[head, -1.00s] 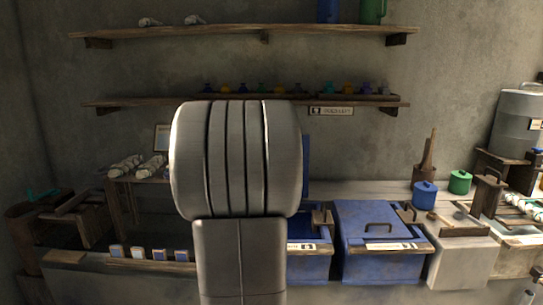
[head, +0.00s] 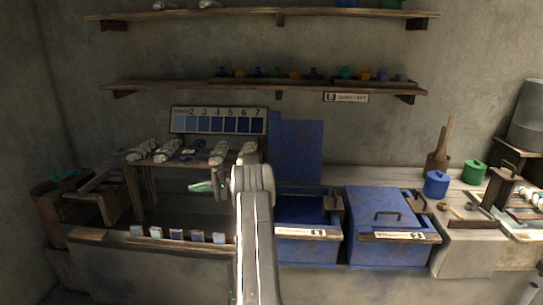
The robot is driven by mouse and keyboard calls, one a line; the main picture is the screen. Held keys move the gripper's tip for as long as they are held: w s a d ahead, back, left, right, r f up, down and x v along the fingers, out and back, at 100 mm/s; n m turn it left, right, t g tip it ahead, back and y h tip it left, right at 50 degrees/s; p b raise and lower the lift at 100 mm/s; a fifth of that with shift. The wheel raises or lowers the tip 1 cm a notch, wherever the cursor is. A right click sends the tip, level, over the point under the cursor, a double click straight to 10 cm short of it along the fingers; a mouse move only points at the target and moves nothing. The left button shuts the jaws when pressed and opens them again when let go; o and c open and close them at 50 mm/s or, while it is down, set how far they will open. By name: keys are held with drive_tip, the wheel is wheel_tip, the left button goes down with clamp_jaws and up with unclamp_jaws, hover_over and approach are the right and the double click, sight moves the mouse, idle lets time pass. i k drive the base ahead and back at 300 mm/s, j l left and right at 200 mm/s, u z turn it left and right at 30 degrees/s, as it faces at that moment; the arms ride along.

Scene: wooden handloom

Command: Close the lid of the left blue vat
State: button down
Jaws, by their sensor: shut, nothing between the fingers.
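The left blue vat (head: 308,247) stands in the middle of the bench front. Its lid (head: 298,150) is open and stands upright behind the vat, against the wall, and the vat's dark inside shows. My arm rises in front of the vat's left edge and hides part of it. My gripper (head: 203,187), small and greenish at the fingertips, points left from the top of the arm. It is shut and empty, left of the vat and apart from the lid.
The right blue vat (head: 390,225) is closed, with a dark handle on its lid. A blue pot (head: 436,183) and a green pot (head: 474,172) stand further right. A rack with white bundles (head: 150,152) and a numbered chart (head: 218,121) are at left. A shelf (head: 250,87) runs above.

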sight(294, 147)
drive_tip(key=i+l+z, duration=0.1)
drive_tip(key=l, duration=0.3)
drive_tip(key=i+l+z, duration=0.1)
drive_tip(key=i+l, duration=0.5)
drive_tip(key=i+l+z, duration=0.2)
drive_tip(key=i+l, duration=0.6)
drive_tip(key=i+j, duration=0.1)
drive_tip(key=i, duration=0.15)
drive_tip(key=u, duration=0.05)
